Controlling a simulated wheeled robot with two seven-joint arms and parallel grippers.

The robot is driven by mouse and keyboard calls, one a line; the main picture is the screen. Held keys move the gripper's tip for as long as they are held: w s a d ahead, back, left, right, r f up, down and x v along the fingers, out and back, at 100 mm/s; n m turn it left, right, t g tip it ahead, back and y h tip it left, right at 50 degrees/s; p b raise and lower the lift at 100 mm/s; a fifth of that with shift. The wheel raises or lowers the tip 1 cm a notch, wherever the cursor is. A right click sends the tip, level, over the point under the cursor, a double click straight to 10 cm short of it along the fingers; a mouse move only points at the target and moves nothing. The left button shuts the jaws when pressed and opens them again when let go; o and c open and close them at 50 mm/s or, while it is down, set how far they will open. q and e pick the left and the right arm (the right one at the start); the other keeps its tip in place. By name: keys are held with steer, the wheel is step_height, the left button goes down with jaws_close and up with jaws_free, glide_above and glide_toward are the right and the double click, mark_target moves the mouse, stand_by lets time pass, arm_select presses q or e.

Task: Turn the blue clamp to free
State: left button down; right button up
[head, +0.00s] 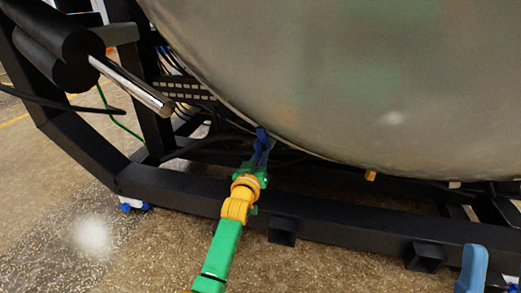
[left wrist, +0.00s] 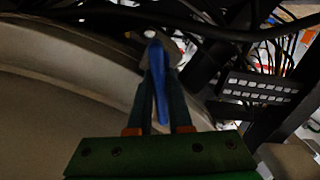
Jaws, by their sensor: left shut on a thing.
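The blue clamp (head: 262,140) sits at the lower edge of the big rounded metal vessel in the head view, just above the black frame beam. My left gripper (head: 257,160), at the end of the green and orange arm, reaches up to it. In the left wrist view the blue clamp handle (left wrist: 158,80) stands between the two dark fingers of my left gripper (left wrist: 160,90), which are shut on it. The clamp's far end meets a grey and white fitting.
The vessel (head: 330,70) fills the upper right. A black frame beam (head: 340,222) runs below it. Black cables and a slotted strip (left wrist: 258,88) lie close by in the left wrist view. A shiny rod (head: 135,85) projects at upper left. Bare floor (head: 60,190) lies in front.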

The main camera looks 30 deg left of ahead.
arm_select(q)
steer(key=shift+r+n+p, duration=0.15)
steer(key=shift+n+p, duration=0.35)
steer(key=shift+n, duration=0.2)
steer(key=shift+n+p, duration=0.75)
steer(key=shift+n, duration=0.35)
arm_select(e)
steer(key=w+f+m+g+h, duration=0.2)
steer(key=w+f+g+h, duration=0.55)
steer(key=f, duration=0.65)
arm_select(q)
steer(key=shift+n+p, duration=0.65)
steer(key=shift+n, duration=0.55)
steer(key=n+p, duration=0.1)
steer(key=n, duration=0.2)
steer(key=shift+d, duration=0.1)
steer(key=shift+n, duration=0.7)
arm_select(e)
steer(key=s+d+f+g, duration=0.2)
steer(key=s+f+g, duration=0.2)
steer(key=f+g, duration=0.2)
steer(key=s+d+f+m+g+h, duration=0.1)
steer(key=s+d+f+g, duration=0.1)
steer(key=f+g, duration=0.4)
steer(key=shift+s+f, duration=0.9)
steer(key=shift+f, duration=1.35)
steer(key=shift+d, duration=0.1)
